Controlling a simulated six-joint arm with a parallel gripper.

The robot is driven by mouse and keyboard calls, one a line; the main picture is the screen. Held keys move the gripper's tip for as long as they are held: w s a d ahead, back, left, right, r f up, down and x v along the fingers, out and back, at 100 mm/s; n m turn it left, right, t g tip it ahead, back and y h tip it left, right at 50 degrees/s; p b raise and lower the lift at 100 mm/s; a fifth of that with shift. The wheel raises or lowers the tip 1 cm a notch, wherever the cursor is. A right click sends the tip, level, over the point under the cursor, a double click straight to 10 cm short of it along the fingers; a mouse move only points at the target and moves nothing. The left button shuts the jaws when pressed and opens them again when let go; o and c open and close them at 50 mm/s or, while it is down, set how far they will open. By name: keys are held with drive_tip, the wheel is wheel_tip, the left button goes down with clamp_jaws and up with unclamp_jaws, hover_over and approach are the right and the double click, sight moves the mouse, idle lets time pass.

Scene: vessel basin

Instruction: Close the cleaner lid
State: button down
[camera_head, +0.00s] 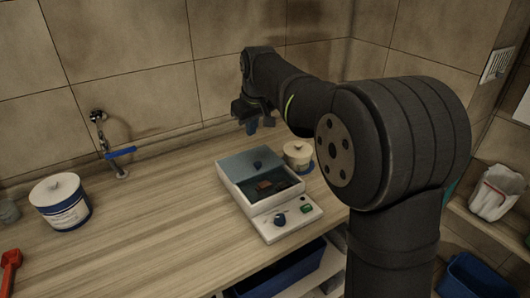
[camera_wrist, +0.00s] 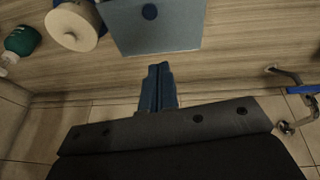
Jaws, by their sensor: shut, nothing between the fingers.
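The cleaner (camera_head: 297,222) is a white box on the wooden counter, with a dark basin, a blue dial and a green switch on its sloped front. Its blue-grey lid (camera_head: 240,167) stands raised at the back of the basin, with a dark blue knob (camera_head: 257,165). The lid also shows at the top of the wrist view (camera_wrist: 180,32). My gripper (camera_head: 260,125) is above and behind the lid, on the wall side. In the wrist view its blue fingers (camera_wrist: 158,68) are together and empty, just short of the lid's edge.
A cream jar (camera_head: 298,154) stands right beside the cleaner. A labelled white-and-blue tub (camera_head: 62,203) and a red-handled tool (camera_head: 10,262) are at the left. A wall tap with a blue lever (camera_head: 121,153) is behind. The counter between tub and cleaner is clear.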

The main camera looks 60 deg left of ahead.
wheel_tip(320, 180, down, 2)
drive_tip(key=a+n+g, duration=0.1)
drive_tip(key=a, duration=0.1)
approach(250, 165)
drive_tip(key=shift+n+g, duration=0.3)
drive_tip(key=shift+n, duration=0.1)
drive_tip(key=a+f, duration=0.4)
drive_tip(key=s+a+f, duration=0.1)
drive_tip(key=a, duration=0.1)
drive_tip(key=shift+f, duration=0.4)
drive_tip(key=d, duration=0.2)
drive_tip(key=shift+w+d+r, duration=0.3)
drive_tip(key=shift+w+d, duration=0.05)
drive_tip(key=shift+w, duration=0.05)
drive_tip(key=shift+w+d, duration=0.2)
drive_tip(key=shift+d, duration=0.45)
drive_tip(key=d, duration=1)
drive_tip(key=shift+d, duration=0.3)
drive_tip(key=shift+d+f, duration=0.15)
drive_tip(key=shift+d, duration=0.05)
